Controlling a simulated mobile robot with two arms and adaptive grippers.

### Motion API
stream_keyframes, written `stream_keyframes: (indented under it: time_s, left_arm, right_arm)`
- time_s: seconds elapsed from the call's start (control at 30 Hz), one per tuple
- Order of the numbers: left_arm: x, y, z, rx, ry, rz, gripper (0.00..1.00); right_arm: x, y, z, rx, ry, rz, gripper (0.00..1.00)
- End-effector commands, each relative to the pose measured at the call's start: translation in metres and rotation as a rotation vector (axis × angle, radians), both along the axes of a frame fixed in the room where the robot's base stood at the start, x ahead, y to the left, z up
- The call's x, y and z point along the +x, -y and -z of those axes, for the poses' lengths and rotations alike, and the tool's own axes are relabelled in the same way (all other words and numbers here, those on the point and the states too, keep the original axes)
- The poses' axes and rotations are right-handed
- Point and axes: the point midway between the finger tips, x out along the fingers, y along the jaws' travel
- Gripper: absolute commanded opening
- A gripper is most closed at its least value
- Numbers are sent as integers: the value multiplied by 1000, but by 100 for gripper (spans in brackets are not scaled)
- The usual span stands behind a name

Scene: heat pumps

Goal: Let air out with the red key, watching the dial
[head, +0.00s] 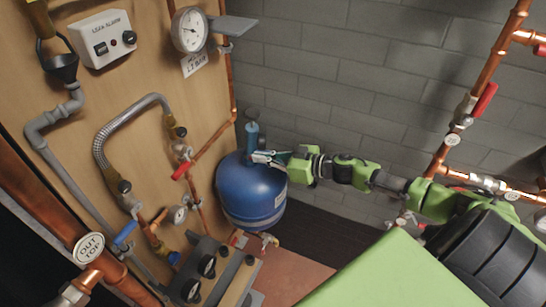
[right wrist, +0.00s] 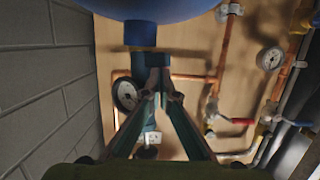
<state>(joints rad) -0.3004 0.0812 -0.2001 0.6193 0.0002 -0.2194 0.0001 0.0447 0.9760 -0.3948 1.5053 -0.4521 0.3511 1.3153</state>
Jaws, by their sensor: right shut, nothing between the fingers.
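My right gripper (head: 262,157) reaches in from the right to the top of the blue tank (head: 252,190), beside its blue neck (head: 252,136). In the right wrist view its fingers (right wrist: 158,78) meet at the tips, shut and empty, close to the neck (right wrist: 140,35); I cannot tell whether they touch. The upper dial (head: 190,28) is on the wooden board, with a label reading about 1.2 bar under it. A red handle (head: 182,171) sits on the board's pipework; I cannot tell whether it is the red key. My left gripper is not in view.
A leak alarm box (head: 101,38), a smaller gauge (head: 178,214) and copper pipes cover the board. A black-knobbed block (head: 213,270) stands below. A red lever (head: 484,99) is on the right-hand pipe.

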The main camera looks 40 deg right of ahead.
Motion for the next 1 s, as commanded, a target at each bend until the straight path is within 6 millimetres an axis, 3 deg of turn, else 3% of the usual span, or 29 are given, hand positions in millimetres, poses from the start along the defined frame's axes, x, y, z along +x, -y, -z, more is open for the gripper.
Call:
stream_keyframes:
  time_s: [0.2, 0.43, 1.0]
  left_arm:
    - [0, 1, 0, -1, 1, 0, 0]
    - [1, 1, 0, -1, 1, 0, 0]
    - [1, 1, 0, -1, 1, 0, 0]
  right_arm:
    - [-28, 14, -6, -2, -4, -1, 0]
    - [-45, 23, -16, 1, 5, -2, 0]
    - [-50, 26, -22, 1, 12, -3, 0]
